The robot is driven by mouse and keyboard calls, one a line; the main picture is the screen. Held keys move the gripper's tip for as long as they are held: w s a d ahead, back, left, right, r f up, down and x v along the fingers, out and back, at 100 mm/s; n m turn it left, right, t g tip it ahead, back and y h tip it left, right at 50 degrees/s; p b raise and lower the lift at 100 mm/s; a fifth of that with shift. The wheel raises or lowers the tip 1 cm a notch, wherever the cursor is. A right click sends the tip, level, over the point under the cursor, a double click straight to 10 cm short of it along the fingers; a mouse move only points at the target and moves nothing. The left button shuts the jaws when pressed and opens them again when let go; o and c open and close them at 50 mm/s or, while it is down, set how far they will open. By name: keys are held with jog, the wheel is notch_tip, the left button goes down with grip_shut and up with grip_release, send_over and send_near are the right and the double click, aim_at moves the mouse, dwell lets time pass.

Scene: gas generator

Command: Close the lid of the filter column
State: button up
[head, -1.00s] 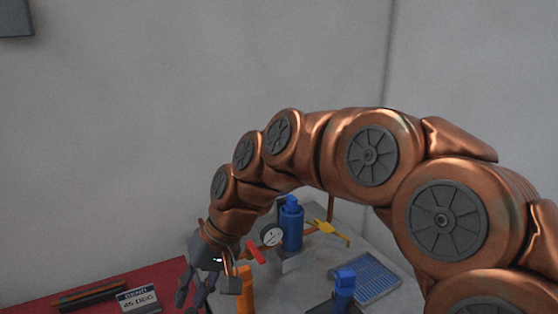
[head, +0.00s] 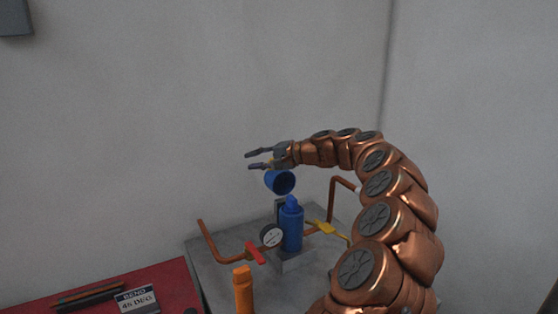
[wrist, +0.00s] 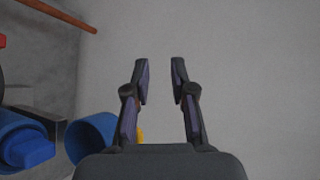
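The filter column (head: 291,230) is an upright blue cylinder with a narrower blue top, behind a round gauge. Its lid (head: 280,182) is a hollow blue cap, tilted open above and behind the column top. My gripper (head: 249,160) is just above the lid, pointing left, with its fingers apart and nothing between them. In the wrist view the fingers (wrist: 158,65) are spread with bare wall beyond. There the lid (wrist: 92,138) lies left of the gripper, and the column (wrist: 25,145) is at the lower left edge. The lid's hinge cannot be made out clearly.
Copper pipes (head: 212,245) with a red valve handle (head: 255,253) and a yellow handle (head: 324,227) run around the column. An orange cylinder (head: 243,290) stands in front. A red surface (head: 175,285) with a "45 DEG" sign lies left. The wall is behind; air left of my gripper is free.

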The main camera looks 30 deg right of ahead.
jog(key=d+f+m+t+h, duration=0.3)
jog(key=d+m, duration=0.1)
jog(key=d, duration=1.1)
jog(key=shift+d+f+p+x, duration=0.15)
jog(key=shift+p+x, duration=0.5)
jog(key=shift+x, duration=1.35)
jog(key=shift+d+f+p+x, duration=0.15)
jog(key=shift+p+x, duration=0.45)
jog(key=shift+x, duration=1.4)
grip_shut()
